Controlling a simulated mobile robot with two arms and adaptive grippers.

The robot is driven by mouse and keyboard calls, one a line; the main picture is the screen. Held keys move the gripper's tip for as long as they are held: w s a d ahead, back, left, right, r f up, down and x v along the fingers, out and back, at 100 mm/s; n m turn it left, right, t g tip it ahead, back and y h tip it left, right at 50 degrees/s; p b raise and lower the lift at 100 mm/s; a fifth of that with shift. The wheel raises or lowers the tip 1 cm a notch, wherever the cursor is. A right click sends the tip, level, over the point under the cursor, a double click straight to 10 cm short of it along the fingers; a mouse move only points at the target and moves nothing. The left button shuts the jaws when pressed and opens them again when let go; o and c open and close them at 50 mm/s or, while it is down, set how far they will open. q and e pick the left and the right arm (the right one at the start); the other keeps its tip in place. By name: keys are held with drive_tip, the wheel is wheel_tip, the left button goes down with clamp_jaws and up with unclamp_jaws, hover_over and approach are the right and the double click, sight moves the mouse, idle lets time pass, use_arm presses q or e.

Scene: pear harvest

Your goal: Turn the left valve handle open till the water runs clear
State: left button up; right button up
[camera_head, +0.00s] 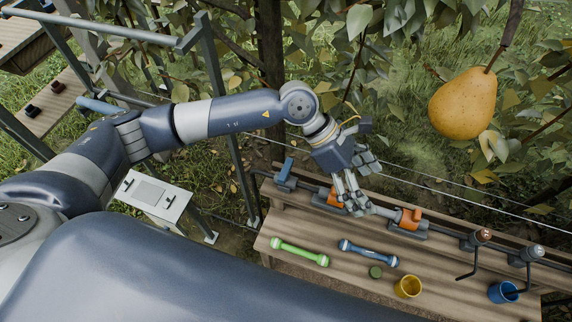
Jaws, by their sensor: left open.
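My left gripper (357,209) is open over the back part of the wooden bench, near the orange fittings. Its fingers partly cover the left orange fitting (330,198); I cannot tell whether they touch it. A second orange fitting (409,218) stands just right of the fingers. A blue lever-like piece (285,171) stands at the bench's left end. Two valve-like pieces with bent dark rods, one with a reddish knob (484,235) and one with a grey knob (537,250), stand farther right. I cannot tell which is the left valve handle. No running water shows. My right gripper is not in view.
The bench (272,226) holds a green dumbbell-shaped piece (299,252), a blue one (368,254), a small green cap (376,272), a yellow cup (407,287) and a blue cup (503,292). A pear (464,104) hangs at upper right among leaves. Wires run behind the bench.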

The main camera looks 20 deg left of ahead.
use_arm(q)
drive_tip(key=w+a+f+m+t+y, duration=0.1)
drive_tip(key=w+a+f+y, duration=0.15)
drive_tip(key=a, duration=0.35)
drive_tip(key=w+a+f+y, duration=0.2)
drive_tip(key=w+a+y, duration=0.1)
drive_tip(key=a, duration=0.3)
drive_tip(key=y, duration=0.4)
hover_over(286, 169)
drive_tip(key=shift+t+h, duration=0.25)
drive_tip(key=shift+t, duration=0.05)
wheel_tip(286, 169, down, 10)
drive_tip(key=p, duration=0.2)
drive_tip(key=shift+w+f+p, duration=0.1)
drive_tip(key=shift+p, duration=0.25)
drive_tip(key=c, duration=1)
